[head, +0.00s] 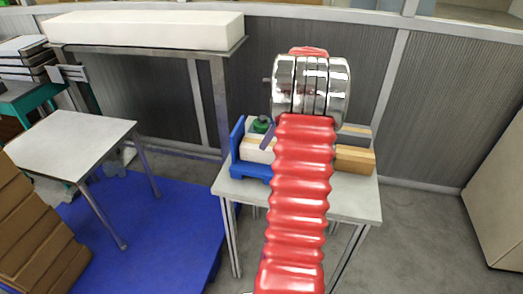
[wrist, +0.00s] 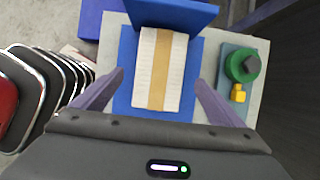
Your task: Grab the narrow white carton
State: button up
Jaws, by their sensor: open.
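The narrow white carton (wrist: 148,70) has a tan tape strip along its middle. It lies on a blue L-shaped stand (wrist: 126,92), with its far end near the stand's upright panel in the wrist view. In the head view the carton (head: 258,155) shows partly on the table, left of my red arm, which hides its right part. My gripper (wrist: 160,77) is open and empty. In the wrist view its two purple fingers sit on either side of the carton's near half, with gaps; their height above it is hard to tell.
A green round object (wrist: 242,65) and a small yellow piece (wrist: 238,93) rest on a grey-blue slab beside the stand. A brown box (head: 354,160) lies on the table (head: 350,207) right of my arm. Another table (head: 70,148) stands left, above a blue mat.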

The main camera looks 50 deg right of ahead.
aim_at(250, 150)
jog(key=shift+x, duration=0.85)
jog(key=shift+x, duration=2.65)
jog(key=shift+c, duration=0.2)
jog(key=shift+r, duration=0.1)
jog(key=c, duration=1.4)
